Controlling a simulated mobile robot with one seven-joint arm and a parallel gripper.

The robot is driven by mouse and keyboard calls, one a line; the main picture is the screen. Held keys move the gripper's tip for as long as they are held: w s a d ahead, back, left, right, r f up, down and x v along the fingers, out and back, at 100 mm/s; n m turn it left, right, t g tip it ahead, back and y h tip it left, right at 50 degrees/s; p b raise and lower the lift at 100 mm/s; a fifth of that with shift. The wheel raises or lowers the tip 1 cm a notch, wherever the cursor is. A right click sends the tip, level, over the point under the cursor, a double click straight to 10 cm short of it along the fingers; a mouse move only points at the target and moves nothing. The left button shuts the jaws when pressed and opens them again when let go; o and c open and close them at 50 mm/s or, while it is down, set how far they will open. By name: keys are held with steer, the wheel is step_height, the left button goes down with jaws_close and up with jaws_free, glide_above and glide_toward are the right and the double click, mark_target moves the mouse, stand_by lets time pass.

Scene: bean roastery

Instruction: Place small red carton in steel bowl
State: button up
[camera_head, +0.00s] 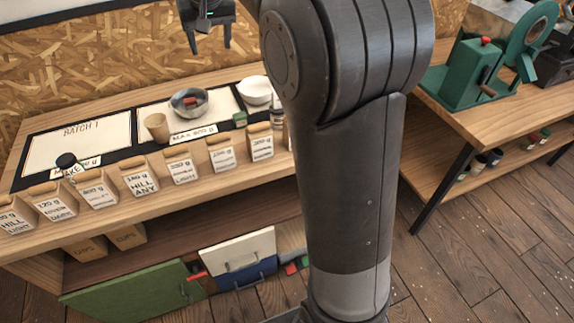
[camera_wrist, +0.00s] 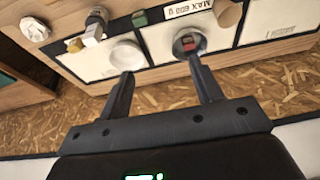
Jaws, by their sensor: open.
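The steel bowl (camera_head: 188,107) stands on the right white panel of the bench, behind the label reading MAX 600 g. The small red carton (camera_head: 190,101) lies inside it. In the wrist view the steel bowl (camera_wrist: 178,44) shows near the right fingertip, with the red carton (camera_wrist: 188,42) in it. My gripper (camera_head: 210,42) is open and empty, raised above and behind the bowl. It also shows in the wrist view (camera_wrist: 160,82), its fingers apart with nothing between them. The right finger partly overlaps the bowl's near edge in that view.
A white bowl (camera_head: 256,93) stands right of the steel bowl, and a tan cup (camera_head: 157,127) to its left. A small green carton (camera_head: 240,119) lies near the white bowl. Several labelled paper bags (camera_head: 182,167) line the bench front. A green grinder (camera_head: 470,75) stands on the right table.

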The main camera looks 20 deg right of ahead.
steer(key=s+d+t, duration=0.1)
steer(key=s+d, duration=0.2)
steer(key=s, duration=1.4)
steer(key=s+d+f, duration=0.1)
steer(key=s+f, duration=0.4)
steer(key=s, duration=0.3)
steer(key=s+f+t, duration=0.1)
steer(key=s+f, duration=0.3)
steer(key=s, duration=0.4)
steer(key=shift+s+d+f, duration=0.35)
steer(key=shift+d, duration=0.05)
